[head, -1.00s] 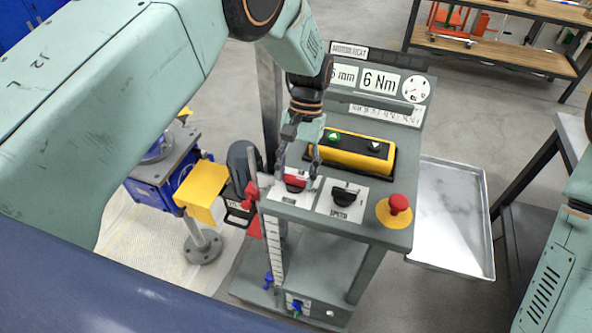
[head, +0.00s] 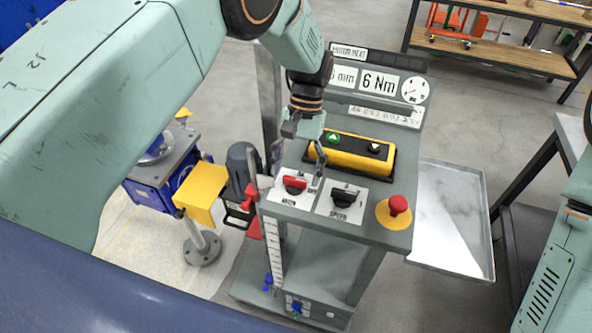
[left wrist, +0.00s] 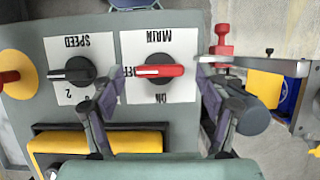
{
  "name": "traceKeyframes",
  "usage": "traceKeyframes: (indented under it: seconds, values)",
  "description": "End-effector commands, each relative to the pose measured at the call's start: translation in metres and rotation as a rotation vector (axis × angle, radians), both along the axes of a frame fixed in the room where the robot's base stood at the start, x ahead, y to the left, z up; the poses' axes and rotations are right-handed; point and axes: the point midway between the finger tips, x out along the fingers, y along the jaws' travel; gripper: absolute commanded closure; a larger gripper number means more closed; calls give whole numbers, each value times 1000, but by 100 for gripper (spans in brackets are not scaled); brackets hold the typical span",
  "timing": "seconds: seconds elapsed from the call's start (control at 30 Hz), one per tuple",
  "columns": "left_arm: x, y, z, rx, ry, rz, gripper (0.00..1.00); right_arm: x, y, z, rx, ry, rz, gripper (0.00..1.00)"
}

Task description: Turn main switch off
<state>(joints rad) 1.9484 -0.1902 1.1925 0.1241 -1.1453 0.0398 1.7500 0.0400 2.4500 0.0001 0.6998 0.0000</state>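The main switch (head: 295,184) is a red-handled rotary knob on a white plate at the console's near left corner. In the left wrist view the main switch (left wrist: 158,71) has its handle lying sideways, in line with the partly covered OFF mark; the ON mark is on another side. My left gripper (head: 296,168) is open above the switch and apart from it. In the left wrist view its fingers (left wrist: 158,88) stand either side of the plate with nothing between them. My right gripper is out of view.
The black speed knob (head: 346,195) sits right of the main switch, with a red stop button (head: 399,204) beyond. A yellow button box (head: 352,153) lies behind. A red clamp and metal rail (left wrist: 222,45) stand beside the console. A metal tray (head: 455,220) is at right.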

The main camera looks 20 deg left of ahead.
Motion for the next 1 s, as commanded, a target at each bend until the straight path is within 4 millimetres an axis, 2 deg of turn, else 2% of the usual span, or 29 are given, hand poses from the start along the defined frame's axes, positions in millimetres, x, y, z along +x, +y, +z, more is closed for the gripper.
traceKeyframes:
  seconds: [0.3,0.5,0.7,1.0]
  values:
    - [20,-1,45,0,-7,0,25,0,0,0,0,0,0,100]
    - [27,-1,63,0,-6,0,25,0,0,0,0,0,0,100]
    - [29,-2,68,0,-5,0,25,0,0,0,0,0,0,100]
    - [28,-1,66,0,-4,0,25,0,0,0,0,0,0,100]
